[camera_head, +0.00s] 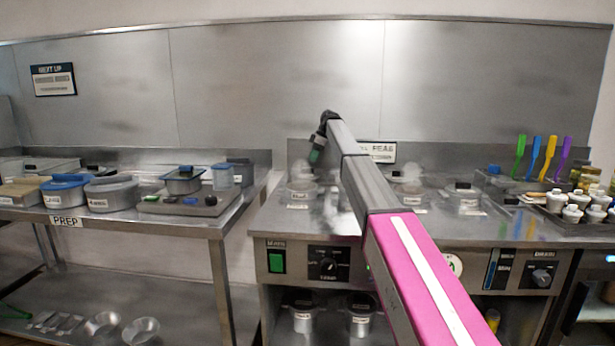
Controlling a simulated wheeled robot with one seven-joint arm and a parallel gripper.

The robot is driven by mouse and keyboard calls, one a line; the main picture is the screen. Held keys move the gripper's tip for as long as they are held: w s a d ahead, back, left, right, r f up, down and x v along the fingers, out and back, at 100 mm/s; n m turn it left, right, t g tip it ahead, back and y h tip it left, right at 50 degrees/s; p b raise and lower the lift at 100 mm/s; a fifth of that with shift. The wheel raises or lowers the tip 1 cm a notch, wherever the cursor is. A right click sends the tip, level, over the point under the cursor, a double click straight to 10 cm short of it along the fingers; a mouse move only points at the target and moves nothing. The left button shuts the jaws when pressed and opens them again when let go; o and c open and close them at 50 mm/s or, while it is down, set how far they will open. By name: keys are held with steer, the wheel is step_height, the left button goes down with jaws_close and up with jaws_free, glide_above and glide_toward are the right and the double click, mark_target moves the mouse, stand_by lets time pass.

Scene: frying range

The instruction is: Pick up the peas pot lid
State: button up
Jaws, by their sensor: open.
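A sign reading "PEAS" (378,152), partly hidden by my arm, is on the back wall of the range. Below and right of it a lidded pot (410,190) is set in the range top, blurred by haze. Another lidded pot (301,189) is at the left and a third (466,196) at the right. The pot labels are too small to read, so I cannot tell which lid is the peas one. My gripper (316,154) hangs down above the left pot, apart from it.
My pink and grey arm crosses the range's middle. A prep table (150,218) with several pans stands left, beyond a gap. Colored utensils (536,158) and white cups (572,208) stand right. Two dark-lidded pots (302,318) (360,318) sit on the shelf below.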

mark_target(307, 173)
steer(key=x, duration=0.6)
steer(key=shift+a+f, duration=0.15)
steer(key=shift+a, duration=0.2)
jaws_close()
